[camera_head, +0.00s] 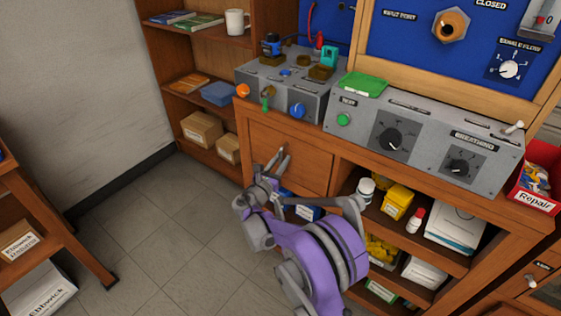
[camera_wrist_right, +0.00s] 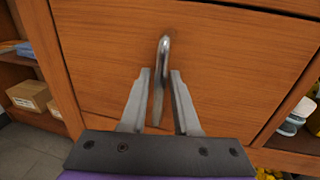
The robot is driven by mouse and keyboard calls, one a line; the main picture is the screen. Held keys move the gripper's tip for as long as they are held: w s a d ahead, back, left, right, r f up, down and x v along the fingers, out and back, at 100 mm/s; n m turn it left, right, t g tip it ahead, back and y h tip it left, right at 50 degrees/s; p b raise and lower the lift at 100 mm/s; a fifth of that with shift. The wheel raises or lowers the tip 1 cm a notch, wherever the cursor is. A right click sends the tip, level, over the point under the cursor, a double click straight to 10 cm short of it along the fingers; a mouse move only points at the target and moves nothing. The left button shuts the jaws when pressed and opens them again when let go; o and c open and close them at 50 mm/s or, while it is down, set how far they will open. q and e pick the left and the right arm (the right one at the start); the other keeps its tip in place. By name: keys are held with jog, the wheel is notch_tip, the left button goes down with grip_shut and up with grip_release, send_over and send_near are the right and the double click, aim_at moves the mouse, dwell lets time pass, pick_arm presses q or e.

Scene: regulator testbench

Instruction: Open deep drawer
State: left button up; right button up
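The deep drawer (camera_head: 297,158) is a wooden front on the left part of the workbench, below the grey control box. It looks shut. Its metal handle (camera_wrist_right: 162,62) stands out from the front in the right wrist view. My right gripper (camera_wrist_right: 160,76) is open, with one finger on each side of the handle and a gap showing on both sides. In the head view my right gripper (camera_head: 277,163) is in front of the drawer and hides part of it and the handle. My left gripper is not in view.
Open shelves right of the drawer hold a white jar (camera_head: 366,188), a yellow box (camera_head: 397,201) and papers. A bookcase with cardboard boxes (camera_head: 202,129) stands on the left. The tiled floor (camera_head: 165,215) in front is clear. A wooden shelf unit (camera_head: 60,215) stands at far left.

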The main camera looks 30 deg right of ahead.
grip_shut()
dwell(1.4)
